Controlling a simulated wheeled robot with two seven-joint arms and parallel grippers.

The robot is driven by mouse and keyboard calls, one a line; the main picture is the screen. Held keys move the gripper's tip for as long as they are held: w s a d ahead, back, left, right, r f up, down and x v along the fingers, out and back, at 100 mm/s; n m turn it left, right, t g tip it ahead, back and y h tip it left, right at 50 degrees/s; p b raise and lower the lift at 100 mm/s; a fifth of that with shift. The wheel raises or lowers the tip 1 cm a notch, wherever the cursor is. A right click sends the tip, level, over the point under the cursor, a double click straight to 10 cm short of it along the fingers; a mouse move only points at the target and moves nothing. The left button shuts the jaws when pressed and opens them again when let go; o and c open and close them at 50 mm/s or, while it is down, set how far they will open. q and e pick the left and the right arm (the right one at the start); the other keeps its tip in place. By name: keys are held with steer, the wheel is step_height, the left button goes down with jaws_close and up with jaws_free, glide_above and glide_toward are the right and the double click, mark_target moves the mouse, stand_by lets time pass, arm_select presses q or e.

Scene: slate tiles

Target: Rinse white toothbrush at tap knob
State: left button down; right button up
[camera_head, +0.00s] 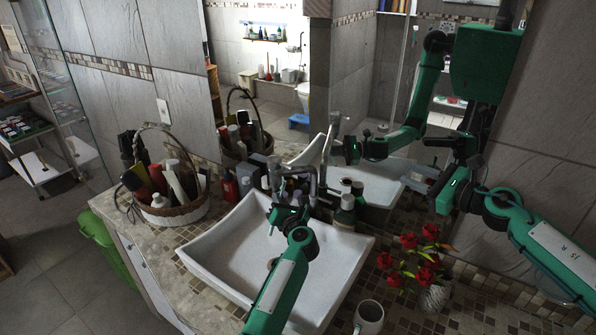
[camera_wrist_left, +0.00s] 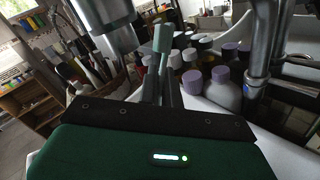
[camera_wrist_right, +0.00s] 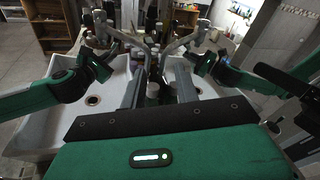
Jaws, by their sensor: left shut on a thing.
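My left gripper (camera_head: 283,207) is over the white sink (camera_head: 222,252), just in front of the grey metal tap (camera_head: 278,172). In the left wrist view its fingers (camera_wrist_left: 161,80) are closed together on a thin, pale grey-green piece (camera_wrist_left: 163,38), which I take to be the toothbrush; most of it is hidden. The tap's metal body (camera_wrist_left: 108,28) is close by, at the upper left. I cannot single out the tap knob. My right gripper (camera_head: 424,181) is at the right, near the mirror and away from the sink; its fingers (camera_wrist_right: 160,92) are apart with nothing held.
A basket of bottles (camera_head: 180,214) stands left of the sink. Red flowers (camera_head: 430,232) and a mug (camera_head: 368,318) are at the right. The mirror behind reflects my arms.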

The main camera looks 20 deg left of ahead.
steer(key=s+a+f+n+g, duration=0.15)
steer(key=s+a+g, duration=0.3)
steer(key=a, duration=0.55)
steer(key=m+y, duration=0.3)
steer(key=m, duration=0.1)
glide_toward(281, 165)
steer(key=a, duration=0.2)
steer(key=w+a, duration=0.1)
steer(key=a, duration=0.2)
steer(key=shift+w, duration=0.1)
steer(key=shift+c, duration=0.2)
jaws_close()
